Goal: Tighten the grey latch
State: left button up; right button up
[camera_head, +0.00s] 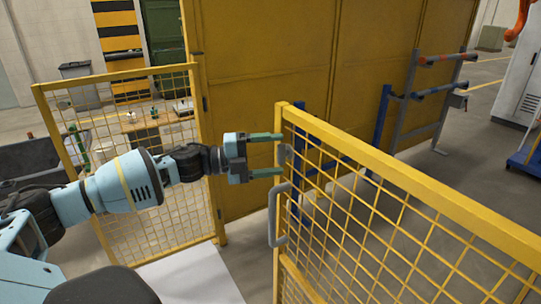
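A yellow mesh gate (400,178) stands in the right half of the head view. A small grey part that looks like the latch (286,157) is on its near-left post, just below the top corner. A grey bar handle (273,222) sits lower on the same post. My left gripper (266,155) reaches in from the left and points at the post. Its two green fingers are spread apart, one above the other, with the grey latch close to their tips. I cannot tell whether they touch it. My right gripper is not in view.
A second yellow mesh panel (130,170) stands at the left behind my arm. Solid yellow panels (320,75) close off the back. A rack with rollers (430,90) stands behind the gate. Grey floor lies between them.

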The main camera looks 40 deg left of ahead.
aim_at(277, 156)
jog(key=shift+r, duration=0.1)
pick_arm(q)
jog(key=shift+s+a+f, duration=0.15)
jog(key=shift+s+a, duration=0.15)
jog(key=shift+a, duration=0.05)
jog(key=v, duration=0.3)
jog(key=shift+s+a+b, duration=0.15)
jog(key=shift+b, duration=0.25)
jog(key=shift+p+v, duration=0.5)
jog(key=shift+v, duration=1.2)
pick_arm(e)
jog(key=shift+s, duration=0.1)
pick_arm(q)
jog(key=shift+s, duration=0.1)
